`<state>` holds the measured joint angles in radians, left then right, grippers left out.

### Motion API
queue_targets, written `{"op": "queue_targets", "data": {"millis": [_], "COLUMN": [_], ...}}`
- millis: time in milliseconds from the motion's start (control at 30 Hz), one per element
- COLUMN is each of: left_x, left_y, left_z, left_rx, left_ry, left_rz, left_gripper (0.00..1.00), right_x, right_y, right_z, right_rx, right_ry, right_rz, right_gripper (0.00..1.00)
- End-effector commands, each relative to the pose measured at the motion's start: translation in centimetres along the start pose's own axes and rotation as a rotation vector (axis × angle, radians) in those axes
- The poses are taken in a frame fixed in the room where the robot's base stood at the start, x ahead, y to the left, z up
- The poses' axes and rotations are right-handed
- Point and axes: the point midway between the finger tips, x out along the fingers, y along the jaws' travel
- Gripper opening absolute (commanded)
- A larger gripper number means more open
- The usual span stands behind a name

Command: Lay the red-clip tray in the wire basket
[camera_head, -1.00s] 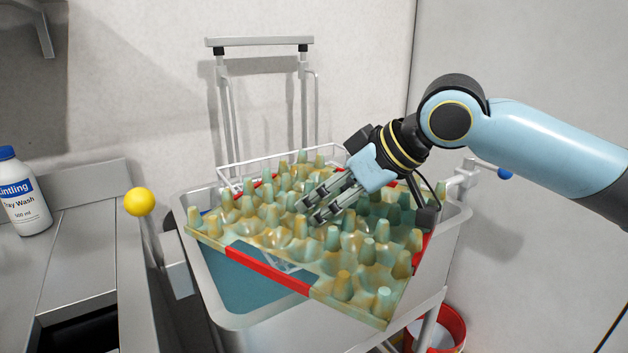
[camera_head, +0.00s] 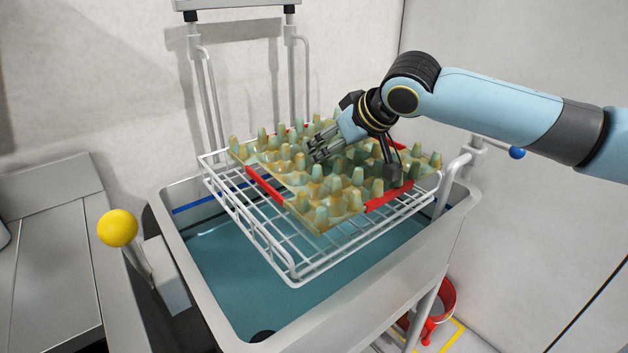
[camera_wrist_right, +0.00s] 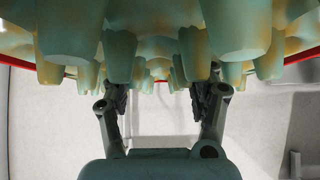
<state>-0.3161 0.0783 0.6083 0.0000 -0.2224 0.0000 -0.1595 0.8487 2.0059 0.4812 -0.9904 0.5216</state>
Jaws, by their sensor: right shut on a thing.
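The red-clip tray (camera_head: 325,210) is a green and tan egg tray with several pegs and red clips along its edges. In the right wrist view the fingers (camera_wrist_right: 160,95) reach up to the tray's pegs (camera_wrist_right: 120,55), and the exact grip is partly hidden. My left gripper is in neither current view.
The basket hangs over a grey tank (camera_head: 225,320) with blue-green liquid (camera_head: 235,265). A yellow ball knob (camera_head: 118,228) is on the tank's left side. A tall grey frame (camera_head: 290,80) stands behind. A red bucket (camera_head: 440,305) is on the floor at right.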

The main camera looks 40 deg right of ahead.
Motion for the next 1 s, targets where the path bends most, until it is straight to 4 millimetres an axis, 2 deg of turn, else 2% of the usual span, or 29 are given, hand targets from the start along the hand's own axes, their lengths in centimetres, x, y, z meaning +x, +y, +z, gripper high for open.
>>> {"op": "queue_targets", "data": {"millis": [33,133,300,400,633,900,933,1000], "left_x": [0.3,0.5,0.5,0.6,0.6,0.6,0.6,0.6], "left_y": [0.1,0.0,0.0,0.0,0.0,-0.1,-0.1,-0.1], "left_z": [-0.6,-2.0,-3.4,-3.2,-1.8,-1.6,-1.6,-1.7], "left_rx": [0.0,-0.001,-0.002,-0.002,-0.001,0.0,0.0,0.0], "left_ry": [0.009,0.03,0.052,0.048,0.026,0.023,0.024,0.025], "left_rz": [0.0,0.0,-0.001,-0.001,-0.001,-0.002,-0.002,-0.002], "left_gripper": [0.4,0.4,0.4,0.4,0.4,0.4,0.4,0.4], "right_x": [1.2,3.0,4.6,5.1,7.4,7.5,7.5,7.5], "right_y": [-0.2,-0.6,-0.8,-0.9,-0.8,-0.8,-0.8,-0.8], "right_z": [-0.3,-0.8,-1.2,-0.9,1.5,1.7,1.7,1.7], "right_rx": [0.011,0.007,0.0,-0.001,-0.001,-0.002,-0.002,-0.002], "right_ry": [0.005,0.003,0.001,0.0,-0.002,0.0,-0.001,-0.001], "right_rz": [0.0,-0.001,0.002,0.001,0.002,0.003,0.003,0.003], "right_gripper": [0.12,0.12,0.12,0.12,0.12,0.12,0.61,0.7]}}
